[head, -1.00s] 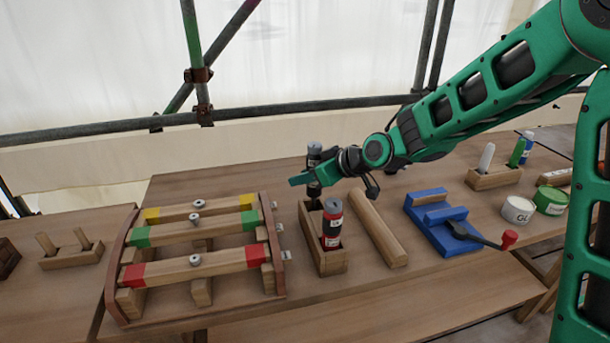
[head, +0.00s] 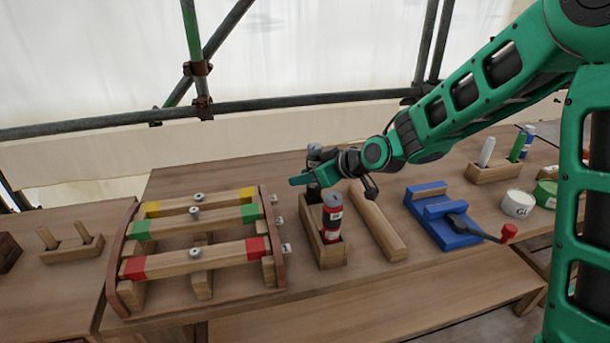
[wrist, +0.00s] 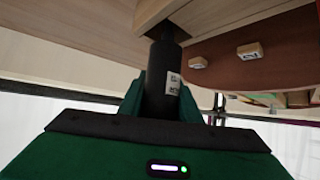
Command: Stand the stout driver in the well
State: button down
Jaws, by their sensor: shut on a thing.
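A dark driver with a grey top (head: 314,152) stands upright at the far end of a narrow wooden holder (head: 333,260). My gripper (head: 303,180) is shut on this driver from the side. In the wrist view the dark driver (wrist: 165,85) sits between my green fingers, with a pale label on its side. Its narrower end meets a dark opening in the wood, but how deep it sits is hidden.
Left of the holder is a rack with yellow, green and red banded bars (head: 195,230). To the right lie a wooden bar (head: 378,225) and a blue fixture with a red-knobbed lever (head: 440,215). A marker block (head: 493,172) and tubs (head: 517,204) stand farther right.

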jog(key=shift+f, duration=2)
jog(key=c, duration=1.2)
grip_release()
notch_tip(320, 180, up, 8)
jog(key=shift+r, duration=0.1)
notch_tip(320, 180, up, 6)
send_over(305, 194)
jog(key=shift+s+d+r+n+t+y, duration=0.15)
jog(key=shift+r+n+y, duration=0.1)
jog(key=shift+r+y, duration=0.6)
jog(key=shift+s+d+r+n+t+y, duration=0.2)
jog(key=shift+r+y, duration=0.25)
jog(key=shift+r, duration=0.8)
jog(key=shift+w+a, duration=0.1)
